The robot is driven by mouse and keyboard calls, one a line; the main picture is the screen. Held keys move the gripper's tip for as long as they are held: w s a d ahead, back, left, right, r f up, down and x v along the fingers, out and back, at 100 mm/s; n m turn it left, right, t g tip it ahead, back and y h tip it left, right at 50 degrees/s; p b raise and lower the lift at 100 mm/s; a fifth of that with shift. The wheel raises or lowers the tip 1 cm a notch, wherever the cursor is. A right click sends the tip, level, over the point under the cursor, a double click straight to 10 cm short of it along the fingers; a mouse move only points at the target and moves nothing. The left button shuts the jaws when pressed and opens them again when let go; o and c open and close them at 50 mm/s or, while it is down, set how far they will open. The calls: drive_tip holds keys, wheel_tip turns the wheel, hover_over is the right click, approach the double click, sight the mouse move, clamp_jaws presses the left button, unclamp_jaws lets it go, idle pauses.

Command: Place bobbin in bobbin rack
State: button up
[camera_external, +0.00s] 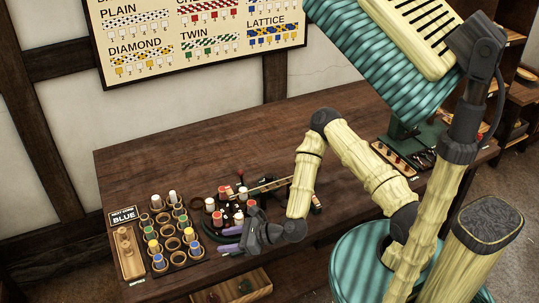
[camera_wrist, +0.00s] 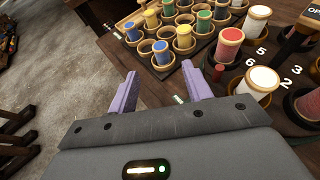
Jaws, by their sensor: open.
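The bobbin rack (camera_external: 178,259) lies on the table's left part, with rings in rows. Several hold blue, yellow, green or white bobbins, and some are empty. In the wrist view the rack (camera_wrist: 166,70) is beyond my fingertips; a blue bobbin (camera_wrist: 161,51) stands in its near row. My gripper (camera_external: 222,240) is open with purple fingers, right of the rack near the table's front edge. In the wrist view nothing shows between the fingers (camera_wrist: 161,82). Red and white bobbins (camera_wrist: 261,80) stand at the right. Which bobbin the task means cannot be told.
A round numbered stand with bobbins (camera_external: 225,212) is just behind my gripper. A sign reading BLUE (camera_external: 124,215) and a wooden tray (camera_external: 130,262) are left of the rack. A box (camera_external: 232,290) sits below the table edge. The table's back left is clear.

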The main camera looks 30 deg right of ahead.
idle(0.5)
drive_tip(key=shift+d+n, duration=0.2)
drive_tip(key=shift+n, duration=0.4)
drive_tip(key=d+n+g+h, duration=0.1)
drive_tip(key=d+n, duration=0.1)
drive_tip(key=n, duration=0.1)
drive_tip(key=w+d+n+g+h, duration=0.1)
drive_tip(key=d+n, duration=0.2)
drive_tip(key=d+n+h, duration=0.1)
drive_tip(key=d+n, duration=0.2)
drive_tip(key=n, duration=0.1)
drive_tip(key=shift+w+d+g+h, duration=0.25)
drive_tip(key=shift+w+g+h, duration=0.05)
drive_tip(key=shift+w+g, duration=0.1)
drive_tip(key=w+d+r+n+h, duration=0.1)
drive_tip(key=d+r+n+h, duration=0.4)
drive_tip(key=d, duration=0.5)
drive_tip(key=s+d+r+n+g+h, duration=0.1)
drive_tip(key=s+d+r+n, duration=0.3)
drive_tip(key=d+r, duration=0.2)
drive_tip(key=s+d+r+n+g+h, duration=0.1)
drive_tip(key=s+d+r+n, duration=0.3)
drive_tip(key=d, duration=0.5)
wheel_tip(320, 180, up, 2)
drive_tip(key=shift+d+r+n+h, duration=0.15)
drive_tip(key=shift+d+n+h, duration=0.15)
drive_tip(key=shift+d, duration=0.05)
